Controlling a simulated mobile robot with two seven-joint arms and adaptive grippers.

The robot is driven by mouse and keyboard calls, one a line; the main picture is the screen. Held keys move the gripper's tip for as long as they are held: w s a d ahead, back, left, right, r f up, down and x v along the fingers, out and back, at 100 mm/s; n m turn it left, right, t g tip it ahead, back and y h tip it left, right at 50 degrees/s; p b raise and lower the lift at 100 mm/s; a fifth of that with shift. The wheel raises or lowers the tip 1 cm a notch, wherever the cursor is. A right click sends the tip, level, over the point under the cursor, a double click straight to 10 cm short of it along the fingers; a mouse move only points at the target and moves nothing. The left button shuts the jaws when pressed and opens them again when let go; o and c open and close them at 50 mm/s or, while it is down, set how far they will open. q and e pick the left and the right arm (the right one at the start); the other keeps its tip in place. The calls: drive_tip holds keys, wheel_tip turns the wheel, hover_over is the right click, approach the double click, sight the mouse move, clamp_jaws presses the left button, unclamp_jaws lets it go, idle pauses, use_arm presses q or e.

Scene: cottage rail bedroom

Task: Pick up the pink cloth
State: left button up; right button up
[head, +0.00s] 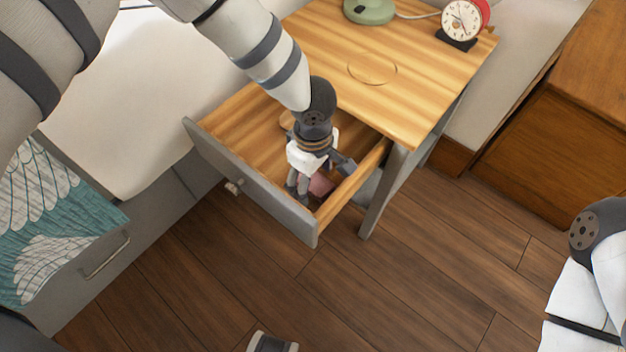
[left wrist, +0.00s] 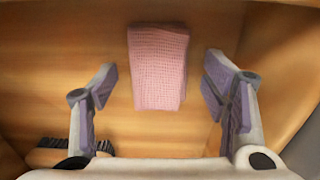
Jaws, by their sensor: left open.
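The pink cloth (left wrist: 158,68) is a folded, waffle-textured rectangle lying flat on the wooden bottom of the open drawer. In the head view a small part of the cloth (head: 321,186) shows beside my left gripper, which hides the rest. My left gripper (head: 314,189) reaches down into the drawer (head: 262,190) from above. In the left wrist view its two fingers (left wrist: 160,100) are wide apart, with the cloth between and ahead of them and nothing held.
A brush (left wrist: 62,152) with dark bristles lies in the drawer, left of the cloth in the wrist view. The drawer walls stand close around my gripper. The nightstand top (head: 405,95) holds an alarm clock (head: 463,20) and a green lamp base (head: 369,10).

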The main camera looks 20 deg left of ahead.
sight(313, 179)
use_arm(q)
drive_tip(key=c, duration=1.1)
drive_tip(key=shift+r, duration=0.1)
drive_tip(key=shift+c, duration=0.2)
wheel_tip(313, 179, up, 10)
drive_tip(key=p, duration=0.2)
